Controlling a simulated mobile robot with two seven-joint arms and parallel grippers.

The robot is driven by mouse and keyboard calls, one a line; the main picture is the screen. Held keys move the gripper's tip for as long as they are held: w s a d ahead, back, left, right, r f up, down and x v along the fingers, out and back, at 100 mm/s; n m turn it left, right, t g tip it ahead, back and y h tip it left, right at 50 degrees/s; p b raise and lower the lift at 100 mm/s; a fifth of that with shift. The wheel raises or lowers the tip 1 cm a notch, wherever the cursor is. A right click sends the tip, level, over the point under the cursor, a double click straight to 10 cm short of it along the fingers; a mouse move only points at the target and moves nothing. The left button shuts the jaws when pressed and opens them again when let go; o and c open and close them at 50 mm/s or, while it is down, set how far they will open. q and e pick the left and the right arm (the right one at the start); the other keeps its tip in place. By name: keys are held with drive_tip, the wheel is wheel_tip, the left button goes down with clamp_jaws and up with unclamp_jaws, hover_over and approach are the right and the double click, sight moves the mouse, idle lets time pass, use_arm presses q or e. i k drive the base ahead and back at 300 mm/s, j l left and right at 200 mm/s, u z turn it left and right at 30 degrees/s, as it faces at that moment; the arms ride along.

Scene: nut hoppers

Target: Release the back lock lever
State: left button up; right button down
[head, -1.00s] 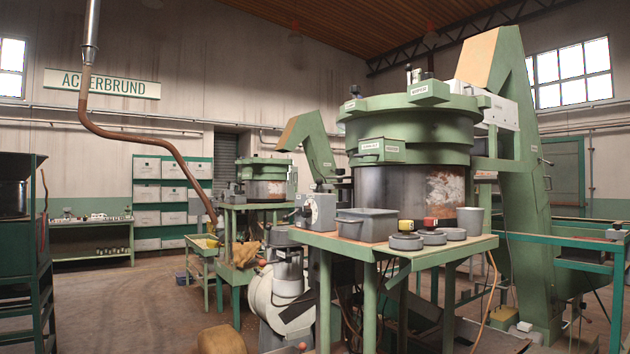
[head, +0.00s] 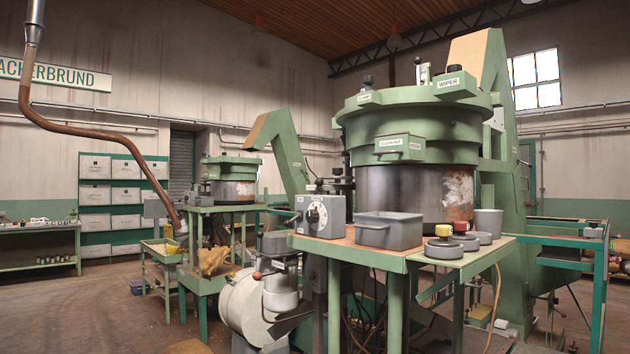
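The large green hopper (head: 415,125) stands on a green-legged table right of the middle, with a bare metal drum (head: 412,190) below its green rim. On its top are a black-knobbed fitting (head: 367,84) at the left, a pale upright fitting (head: 423,74) and a labelled green box (head: 455,84) reading "WIPER". A green box with a handle (head: 400,147) is on its front. I cannot tell which part is the back lock lever; the hopper's far side is hidden. Neither of my grippers is in view.
The table (head: 340,244) carries a grey control box (head: 320,216), a grey bin (head: 388,230) and several round grey dishes. A green conveyor tower (head: 490,180) stands behind right. A smaller hopper (head: 232,178) is farther back. Open floor (head: 85,310) lies at the left.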

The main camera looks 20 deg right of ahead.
sight(319, 182)
drive_tip(key=i+j, duration=0.35)
drive_tip(key=i+j+z, duration=0.1)
drive_tip(key=i+j, duration=0.3)
drive_tip(key=j, duration=0.1)
